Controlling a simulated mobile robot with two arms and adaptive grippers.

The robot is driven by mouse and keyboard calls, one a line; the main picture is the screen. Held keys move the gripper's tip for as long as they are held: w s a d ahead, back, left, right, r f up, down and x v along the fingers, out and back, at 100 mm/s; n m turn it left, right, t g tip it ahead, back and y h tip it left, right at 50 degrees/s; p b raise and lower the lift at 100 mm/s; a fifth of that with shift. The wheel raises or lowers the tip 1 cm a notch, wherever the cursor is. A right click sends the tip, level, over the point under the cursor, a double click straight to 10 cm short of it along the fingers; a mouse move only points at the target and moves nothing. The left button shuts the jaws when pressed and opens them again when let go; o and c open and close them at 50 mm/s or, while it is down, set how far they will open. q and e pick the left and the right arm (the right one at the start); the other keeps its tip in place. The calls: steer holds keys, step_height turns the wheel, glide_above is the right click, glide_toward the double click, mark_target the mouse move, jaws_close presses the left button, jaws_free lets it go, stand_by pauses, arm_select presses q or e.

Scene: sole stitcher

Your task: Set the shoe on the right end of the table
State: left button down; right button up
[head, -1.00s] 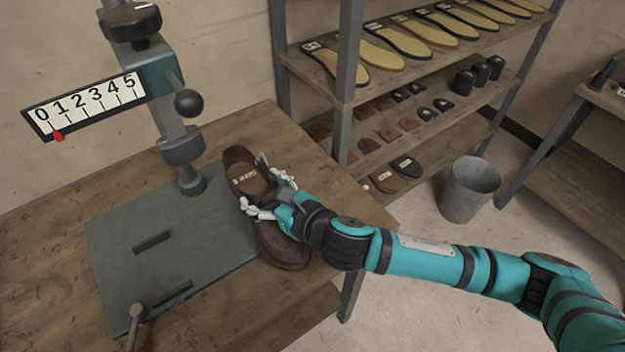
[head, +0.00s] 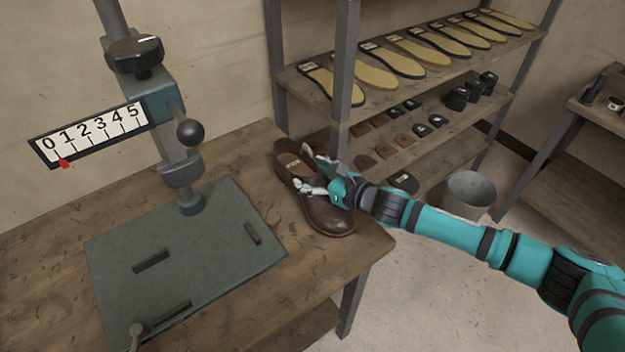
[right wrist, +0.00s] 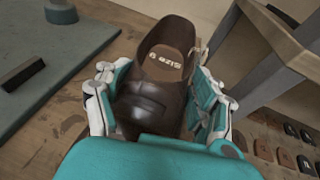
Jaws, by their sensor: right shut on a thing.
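The brown leather shoe (head: 327,213) is at the right end of the wooden table (head: 365,238), to the right of the machine's grey-green plate. Its heel end points to the back and its toe to the front right. My right gripper (head: 315,178) is shut on the shoe around its middle. In the right wrist view the fingers (right wrist: 155,95) lie on both sides of the shoe (right wrist: 150,100), and its insole shows lettering that reads "SIZE". Whether the sole touches the tabletop I cannot tell for sure. My left gripper is not in view.
The stitching machine's base plate (head: 205,262) has slots and a small raised bar. A dial scale (head: 95,133) with a red pointer hangs on its column. Shelves (head: 430,75) of soles and heels stand behind the table. A metal bucket (head: 467,196) stands on the floor.

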steer(key=shift+f, duration=0.9)
steer(key=o, duration=1.6)
steer(key=shift+s, duration=0.15)
step_height(320, 180, up, 4)
steer(key=f, duration=0.1)
glide_above(349, 213)
steer(key=shift+r, duration=0.25)
